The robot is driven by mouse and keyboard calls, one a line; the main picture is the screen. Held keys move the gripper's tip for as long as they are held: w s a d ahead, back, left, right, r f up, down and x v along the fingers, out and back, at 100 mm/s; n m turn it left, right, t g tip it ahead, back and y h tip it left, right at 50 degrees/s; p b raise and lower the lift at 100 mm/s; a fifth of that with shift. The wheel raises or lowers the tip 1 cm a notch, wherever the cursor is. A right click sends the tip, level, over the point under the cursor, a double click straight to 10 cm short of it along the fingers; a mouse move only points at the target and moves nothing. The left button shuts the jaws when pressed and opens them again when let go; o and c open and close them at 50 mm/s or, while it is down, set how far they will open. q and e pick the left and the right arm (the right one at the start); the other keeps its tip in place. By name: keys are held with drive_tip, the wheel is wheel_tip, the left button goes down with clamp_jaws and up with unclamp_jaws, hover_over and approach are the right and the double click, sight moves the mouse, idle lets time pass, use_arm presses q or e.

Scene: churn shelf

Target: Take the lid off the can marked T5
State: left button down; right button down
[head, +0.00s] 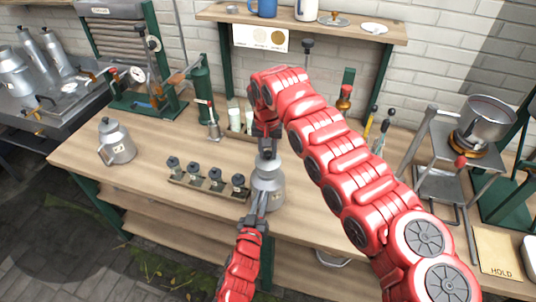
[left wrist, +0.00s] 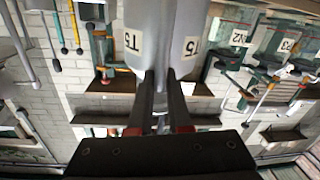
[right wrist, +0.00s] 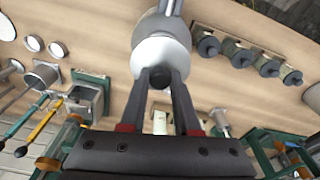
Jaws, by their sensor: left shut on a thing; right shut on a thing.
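The grey metal can marked T5 (head: 268,190) stands on the bench at the middle; its T5 labels show in the left wrist view (left wrist: 133,42). My left gripper (head: 261,207) is shut on the near side of the can; the exact part it grips is hard to tell. The lid (right wrist: 160,55) is pale and round with a dark knob (right wrist: 160,80). My right gripper (head: 267,150) points down from above, shut on the knob. Whether the lid is seated on the can or slightly raised I cannot tell.
A rack of several small dark-topped jars (head: 205,182) stands just left of the can. Another lidded grey can (head: 116,142) is further left. A burner stand with a pot (head: 486,120) is at the right. Bare bench (head: 305,200) lies right of the can.

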wheel_tip(320, 180, up, 3)
drive_tip(key=shift+f, duration=0.15)
use_arm(q)
drive_tip(key=c, duration=0.8)
unclamp_jaws()
drive_tip(key=shift+o, duration=0.2)
drive_tip(key=shift+s, duration=0.1)
use_arm(e)
drive_tip(key=shift+f, duration=0.1)
